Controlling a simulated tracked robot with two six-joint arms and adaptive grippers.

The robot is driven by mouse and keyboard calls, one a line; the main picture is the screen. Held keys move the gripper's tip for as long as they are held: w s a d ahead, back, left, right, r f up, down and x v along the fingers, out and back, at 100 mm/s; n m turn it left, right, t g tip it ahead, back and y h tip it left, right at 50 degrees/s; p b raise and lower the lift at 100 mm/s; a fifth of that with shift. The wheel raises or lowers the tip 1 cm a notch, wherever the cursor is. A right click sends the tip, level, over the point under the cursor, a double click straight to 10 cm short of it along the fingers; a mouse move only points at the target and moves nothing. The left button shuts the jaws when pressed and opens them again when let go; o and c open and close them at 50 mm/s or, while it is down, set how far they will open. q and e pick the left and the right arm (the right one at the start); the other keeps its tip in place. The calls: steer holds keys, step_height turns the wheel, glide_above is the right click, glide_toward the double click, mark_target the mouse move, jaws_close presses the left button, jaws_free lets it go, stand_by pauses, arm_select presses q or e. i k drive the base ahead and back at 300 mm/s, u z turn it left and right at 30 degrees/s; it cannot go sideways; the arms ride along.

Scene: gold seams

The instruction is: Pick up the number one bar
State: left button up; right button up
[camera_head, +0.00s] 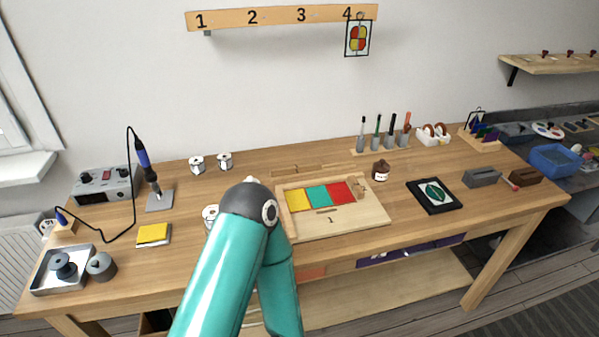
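A light wooden board (345,222) marked 1 lies mid-table. Yellow (298,200), teal (318,195) and red (341,192) panels sit side by side inside its frame. A small thin wooden strip (326,211) lies just below the panels, above the printed 1. A longer wooden bar (300,171) lies behind the board; I cannot read a number on it. A small wooden block (357,188) is at the frame's right end. One of my teal arms rises from the bottom, its bent joint beside the board's left edge. Neither gripper shows.
A soldering iron (147,168) with its station (103,185) stands left, near a metal tray (62,270) and a yellow pad (154,235). White spools (197,164) stand behind. A brown jar (381,170) and black-framed piece (434,195) are right. A numbered rail (280,17) hangs above.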

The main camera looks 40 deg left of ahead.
mark_target(285, 170)
steer(key=z, duration=1.15)
steer(key=i, duration=0.15)
steer(key=u, duration=3.25)
steer(key=k, duration=0.5)
steer(key=z, duration=2.1)
steer(key=k, duration=0.45)
steer(key=u, duration=0.5)
steer(key=i, duration=0.3)
steer(key=u, duration=0.1)
